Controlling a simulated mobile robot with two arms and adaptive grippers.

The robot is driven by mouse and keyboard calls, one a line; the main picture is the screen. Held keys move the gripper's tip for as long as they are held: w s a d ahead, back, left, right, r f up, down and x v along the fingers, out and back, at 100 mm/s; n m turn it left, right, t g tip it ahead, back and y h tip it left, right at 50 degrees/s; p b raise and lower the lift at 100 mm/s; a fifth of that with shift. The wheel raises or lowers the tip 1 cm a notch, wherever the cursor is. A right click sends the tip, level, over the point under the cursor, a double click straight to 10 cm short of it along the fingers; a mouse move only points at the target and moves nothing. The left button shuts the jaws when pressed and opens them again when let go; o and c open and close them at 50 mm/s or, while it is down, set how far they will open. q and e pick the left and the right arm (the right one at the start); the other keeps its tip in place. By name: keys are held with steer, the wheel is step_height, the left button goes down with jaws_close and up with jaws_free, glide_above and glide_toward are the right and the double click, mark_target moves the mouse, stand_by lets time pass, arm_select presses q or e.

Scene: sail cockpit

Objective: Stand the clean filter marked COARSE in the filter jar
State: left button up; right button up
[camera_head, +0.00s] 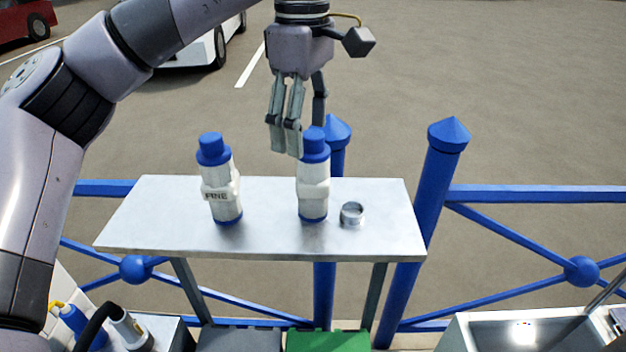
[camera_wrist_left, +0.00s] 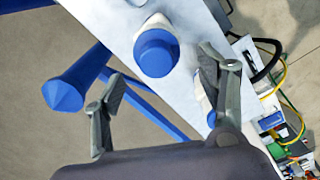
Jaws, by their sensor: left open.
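Two white filters with blue caps and blue bases stand upright on a metal shelf (camera_head: 265,238). The left filter (camera_head: 219,190) is marked FINE. The right filter (camera_head: 313,187) shows no readable marking, so I cannot tell that it is COARSE. My left gripper (camera_head: 292,140) is open and empty, above and just behind the right filter's cap. In the left wrist view a blue cap (camera_wrist_left: 157,53) lies ahead of the open fingers (camera_wrist_left: 160,100); another filter is partly hidden by the right finger. I cannot identify a filter jar. My right gripper is not in view.
A small metal ring or cup (camera_head: 352,215) sits right of the filters. Blue posts (camera_head: 436,175) and railing stand behind the shelf. A metal basin (camera_head: 530,335) is at the lower right. A green box (camera_head: 325,341) and cables are below. The shelf's left end is bare.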

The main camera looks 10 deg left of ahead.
mark_target(311, 156)
arm_select(q)
steer(key=f+p, duration=0.1)
steer(key=f, duration=0.1)
steer(key=d+f+p, duration=0.1)
steer(key=f, duration=0.1)
steer(key=shift+s+f, duration=0.15)
steer(key=shift+f, duration=0.5)
steer(key=shift+c, duration=0.3)
steer(key=c, duration=1.4)
steer(key=shift+r, duration=0.1)
